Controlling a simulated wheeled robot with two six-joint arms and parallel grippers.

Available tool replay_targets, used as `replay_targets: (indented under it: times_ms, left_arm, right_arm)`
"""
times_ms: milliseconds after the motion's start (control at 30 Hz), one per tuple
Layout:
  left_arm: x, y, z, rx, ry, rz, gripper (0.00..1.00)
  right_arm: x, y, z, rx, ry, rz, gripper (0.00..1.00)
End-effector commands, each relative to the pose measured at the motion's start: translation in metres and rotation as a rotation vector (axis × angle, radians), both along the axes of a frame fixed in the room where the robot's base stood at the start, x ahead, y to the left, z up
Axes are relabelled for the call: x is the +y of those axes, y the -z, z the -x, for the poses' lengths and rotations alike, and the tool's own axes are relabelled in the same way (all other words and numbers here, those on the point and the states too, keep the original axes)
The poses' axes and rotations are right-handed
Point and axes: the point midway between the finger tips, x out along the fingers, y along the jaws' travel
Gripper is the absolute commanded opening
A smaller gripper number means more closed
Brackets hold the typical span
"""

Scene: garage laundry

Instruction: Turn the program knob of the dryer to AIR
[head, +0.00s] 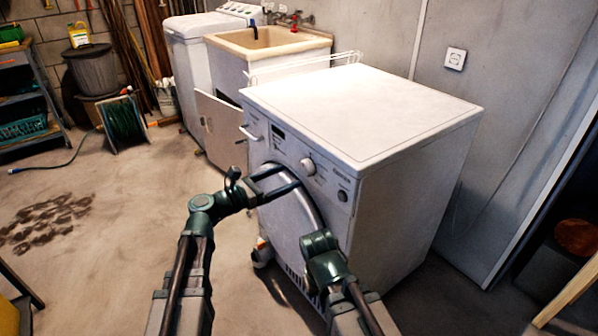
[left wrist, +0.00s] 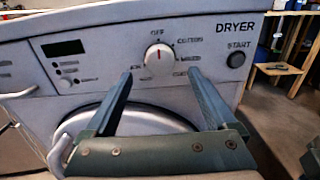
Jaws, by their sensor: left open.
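The dryer (head: 375,120) is a white front-loader with a round door and a control panel. Its white program knob (head: 308,166) also shows in the left wrist view (left wrist: 159,58). A red mark on the knob points about straight up, toward OFF. COTTON and MIXED are at its right; the small labels at its lower left are too blurred to read surely. My left gripper (head: 284,181) is open and empty, in front of the panel, a little below and left of the knob. In the wrist view its two fingers stand either side below the knob, apart from it. My right wrist shows low by the door; its fingers do not.
A START button (left wrist: 236,60) sits right of the knob, and a dark display (left wrist: 62,47) at the left. A handle (head: 249,133) sticks out at the panel's left. A utility sink (head: 268,42) stands behind. The floor at left is mostly clear.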

Motion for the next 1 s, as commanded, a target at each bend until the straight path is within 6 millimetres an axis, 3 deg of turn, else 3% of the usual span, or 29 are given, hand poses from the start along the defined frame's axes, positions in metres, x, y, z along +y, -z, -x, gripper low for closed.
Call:
replay_targets:
  times_ms: [100,300,733,767,1000]
  left_arm:
    - [-0.018,0.000,-0.014,0.000,0.002,0.000,0.90]
    - [-0.036,0.000,-0.027,-0.001,0.001,-0.001,0.90]
    - [-0.042,0.000,-0.031,-0.001,0.000,-0.001,0.90]
    - [-0.042,0.000,-0.031,-0.001,0.000,-0.001,0.88]
    - [-0.042,0.000,-0.031,-0.001,0.000,-0.001,0.45]
  right_arm:
    - [0.000,0.000,0.000,0.000,0.000,0.000,0.00]
    - [0.000,0.000,0.000,0.000,0.000,0.000,0.00]
    - [0.000,0.000,0.000,0.000,0.000,0.000,0.00]
    - [0.000,0.000,0.000,0.000,0.000,0.000,0.00]
    - [0.000,0.000,0.000,0.000,0.000,0.000,0.00]
